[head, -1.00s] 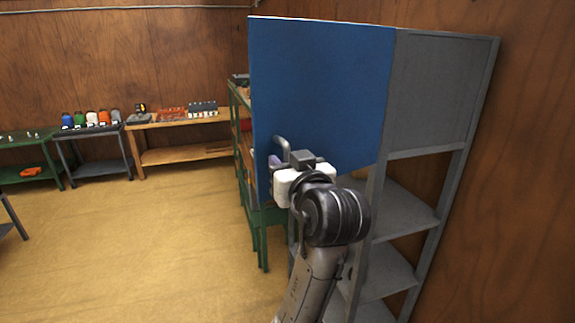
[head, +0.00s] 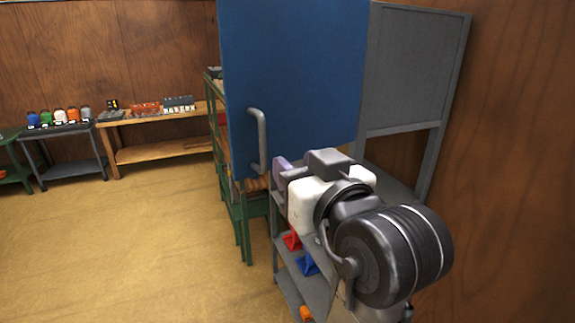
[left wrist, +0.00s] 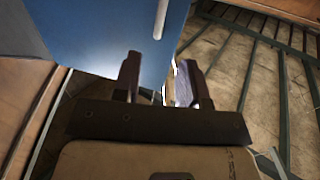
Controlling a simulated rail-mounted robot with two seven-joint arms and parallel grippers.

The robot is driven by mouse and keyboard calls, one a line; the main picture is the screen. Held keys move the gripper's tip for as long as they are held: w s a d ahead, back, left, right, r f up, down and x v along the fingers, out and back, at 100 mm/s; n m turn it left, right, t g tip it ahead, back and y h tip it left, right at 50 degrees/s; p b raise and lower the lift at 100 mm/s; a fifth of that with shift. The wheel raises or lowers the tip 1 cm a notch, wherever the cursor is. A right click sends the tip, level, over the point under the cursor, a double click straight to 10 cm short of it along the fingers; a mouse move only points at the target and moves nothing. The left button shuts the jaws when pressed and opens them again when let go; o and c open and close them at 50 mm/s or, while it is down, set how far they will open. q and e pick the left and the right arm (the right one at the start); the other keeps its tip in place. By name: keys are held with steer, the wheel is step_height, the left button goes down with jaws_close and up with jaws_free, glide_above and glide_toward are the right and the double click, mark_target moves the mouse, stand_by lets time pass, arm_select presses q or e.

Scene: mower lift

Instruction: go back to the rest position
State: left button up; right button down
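My left gripper (head: 279,172) is in front of the grey shelf cabinet (head: 415,75), to the right of and just below the handle of its blue door. Its two fingers stand apart with nothing between them in the left wrist view (left wrist: 160,68). The blue door (head: 290,70) is a flat panel with a grey bar handle (head: 262,140) near its lower left. The handle also shows in the left wrist view (left wrist: 161,18), beyond the fingertips and apart from them. My left forearm and wrist hide part of the shelves. My right gripper is not in view.
A green rack (head: 232,205) stands behind the door. Red (head: 291,240), blue (head: 308,264) and orange (head: 305,313) items sit on the cabinet's lower shelves. A wooden bench (head: 160,150) and a dark table (head: 70,170) line the far wall. The floor at left is clear.

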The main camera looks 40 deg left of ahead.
arm_select(q)
steer(key=shift+s+d, duration=0.15)
steer(key=shift+d, duration=0.2)
stand_by(0.4)
steer(key=w+d+m+t+h, duration=0.4)
steer(key=d+m+t+h, duration=0.1)
steer(key=m+t+h, duration=0.5)
steer(key=s+a+f+m+g+h+p, duration=0.1)
steer(key=s+f+m+g+h+p, duration=0.2)
steer(key=f, duration=1)
steer(key=s+f+m+g+h+p, duration=0.1)
steer(key=s+f+g+h+p, duration=0.3)
steer(key=f, duration=1)
steer(key=s+a+f+g+p, duration=0.2)
steer(key=s+f+g, duration=0.1)
steer(key=s+f, duration=0.7)
steer(key=s+a+f+g+p, duration=0.1)
steer(key=s+f+g, duration=0.3)
steer(key=s+f, duration=0.5)
steer(key=s+a, duration=0.1)
steer(key=s, duration=0.2)
steer(key=shift+s+a+f+m+g+y+p, duration=0.2)
steer(key=shift+f+m+g+y+p, duration=0.1)
steer(key=shift+f+y+p, duration=0.1)
